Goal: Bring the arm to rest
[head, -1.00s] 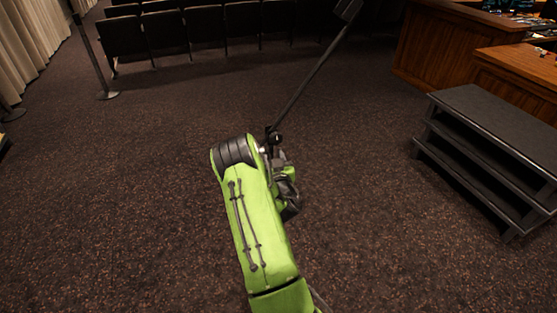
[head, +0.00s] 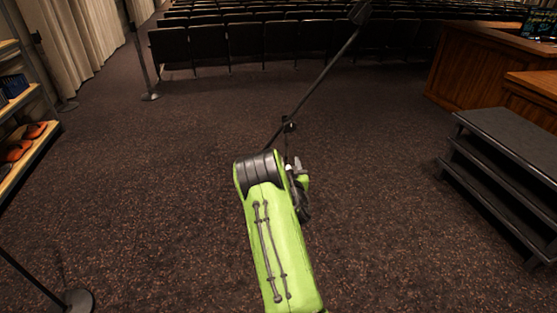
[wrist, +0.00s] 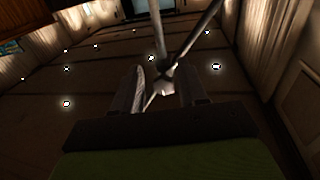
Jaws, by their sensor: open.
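My green arm (head: 275,225) reaches forward over the open carpet, bent at its dark ribbed joint. My gripper shows in the wrist view (wrist: 162,92), with its two fingers apart. A pale pole with a slanting rod and a joint (wrist: 163,75) shows between and beyond the fingertips; I cannot tell how far off it is or whether it touches them. In the head view the gripper is largely hidden behind the arm. A thin dark boom (head: 320,80) slants up to the right just beyond the arm.
Dark steps (head: 510,145) and a wooden desk (head: 475,70) stand at right. Rows of seats (head: 245,42) cross the back. A shelf (head: 30,155) and posts, one with a round base (head: 78,300), stand at left.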

